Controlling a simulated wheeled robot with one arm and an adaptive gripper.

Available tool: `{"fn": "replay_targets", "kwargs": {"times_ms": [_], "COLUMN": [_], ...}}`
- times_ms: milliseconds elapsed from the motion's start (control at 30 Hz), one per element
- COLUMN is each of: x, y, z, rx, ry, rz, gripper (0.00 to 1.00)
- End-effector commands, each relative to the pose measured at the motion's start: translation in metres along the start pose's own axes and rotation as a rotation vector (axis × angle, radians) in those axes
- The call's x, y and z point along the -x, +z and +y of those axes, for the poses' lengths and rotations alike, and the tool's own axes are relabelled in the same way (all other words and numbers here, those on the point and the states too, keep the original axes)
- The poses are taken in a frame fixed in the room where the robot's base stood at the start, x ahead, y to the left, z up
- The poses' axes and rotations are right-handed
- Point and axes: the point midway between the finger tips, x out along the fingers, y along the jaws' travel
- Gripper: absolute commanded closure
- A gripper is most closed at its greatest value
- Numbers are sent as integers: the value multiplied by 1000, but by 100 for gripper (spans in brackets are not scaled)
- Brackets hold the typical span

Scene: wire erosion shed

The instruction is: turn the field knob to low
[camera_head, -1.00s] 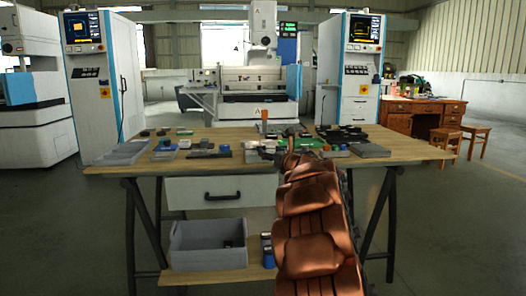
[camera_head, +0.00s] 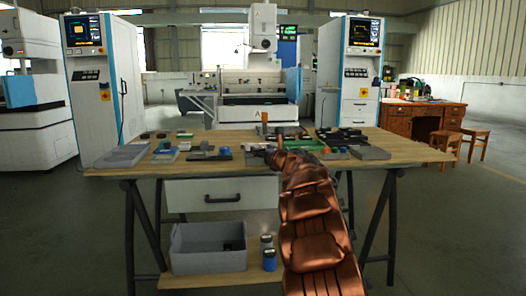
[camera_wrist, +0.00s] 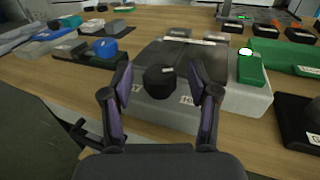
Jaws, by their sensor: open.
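A black round knob (camera_wrist: 159,82) with a small pale mark on top sits on a grey box (camera_wrist: 243,103) in the wrist view. I take it to be the field knob. White labels lie on the box beside it; their text is too small to read surely. My gripper (camera_wrist: 160,66) is open, with one dark finger on each side of the knob. I cannot tell whether either finger touches it. In the head view my gripper (camera_head: 262,152) is small and dark over the middle of the workbench (camera_head: 405,148), and the knob cannot be made out.
A green block (camera_wrist: 251,70) stands on the right of the box, near other green parts. A blue knob (camera_wrist: 105,48) on a dark base lies to the left. Several small fixtures crowd the bench. A grey bin (camera_head: 208,260) stands on the lower shelf.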

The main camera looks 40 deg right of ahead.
Motion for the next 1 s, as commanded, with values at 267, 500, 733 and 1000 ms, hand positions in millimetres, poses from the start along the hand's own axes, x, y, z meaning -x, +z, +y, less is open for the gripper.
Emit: {"fn": "replay_targets", "kwargs": {"times_ms": [267, 500, 733, 1000], "x": [0, 0, 0, 0], "y": [0, 1, 1, 3], "z": [0, 0, 0, -1], "rx": [0, 0, 0, -1], "ry": [0, 0, 1, 38], "rz": [-1, -1, -1, -2], "gripper": [61, 86, 100, 100]}}
